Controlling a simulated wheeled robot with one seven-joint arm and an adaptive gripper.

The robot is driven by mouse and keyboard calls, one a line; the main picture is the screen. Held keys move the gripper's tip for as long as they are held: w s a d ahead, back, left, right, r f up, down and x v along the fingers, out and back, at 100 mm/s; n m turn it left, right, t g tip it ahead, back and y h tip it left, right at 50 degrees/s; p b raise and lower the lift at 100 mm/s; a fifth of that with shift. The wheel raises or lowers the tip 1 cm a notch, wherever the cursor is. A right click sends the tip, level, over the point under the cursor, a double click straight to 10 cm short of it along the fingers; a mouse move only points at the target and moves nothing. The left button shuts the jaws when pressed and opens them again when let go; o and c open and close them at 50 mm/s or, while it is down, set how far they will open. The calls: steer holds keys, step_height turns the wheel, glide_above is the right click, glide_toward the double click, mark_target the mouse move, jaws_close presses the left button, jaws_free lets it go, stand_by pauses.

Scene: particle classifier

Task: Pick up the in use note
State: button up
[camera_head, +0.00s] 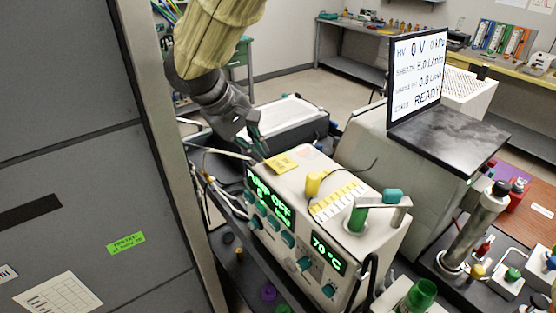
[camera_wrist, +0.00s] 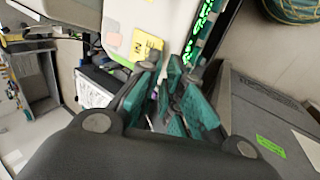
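The in use note is a small yellow square (camera_head: 282,163) on the back left corner of the top of a beige instrument box (camera_head: 325,168). In the wrist view the note (camera_wrist: 147,44) shows dark letters and lies just beyond my fingertips. My gripper (camera_head: 258,142) points down, a little above and left of the note in the head view. Its teal fingers (camera_wrist: 169,68) are apart, with nothing seen between them. The gripper looks clear of the note, though the exact height is hard to tell.
A yellow knob (camera_head: 313,183), a strip of yellow labels (camera_head: 338,200) and a teal-capped metal fitting (camera_head: 391,196) stand on the same box. A monitor (camera_head: 416,75) stands at back right. A large grey cabinet (camera_head: 75,160) is close on the left.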

mark_target(269, 165)
steer(key=w+f, duration=0.3)
steer(key=shift+d+f+p, duration=0.1)
steer(key=shift+d+p, duration=0.2)
steer(key=shift+d, duration=0.1)
steer(key=shift+s+d+f, duration=0.15)
steer(key=shift+s, duration=0.1)
steer(key=shift+p+x, duration=0.95)
steer(key=shift+x, duration=1)
steer(key=shift+s, duration=0.35)
steer(key=shift+w+f, duration=0.1)
steer(key=shift+w, duration=0.1)
jaws_close()
steer(key=shift+s, duration=0.1)
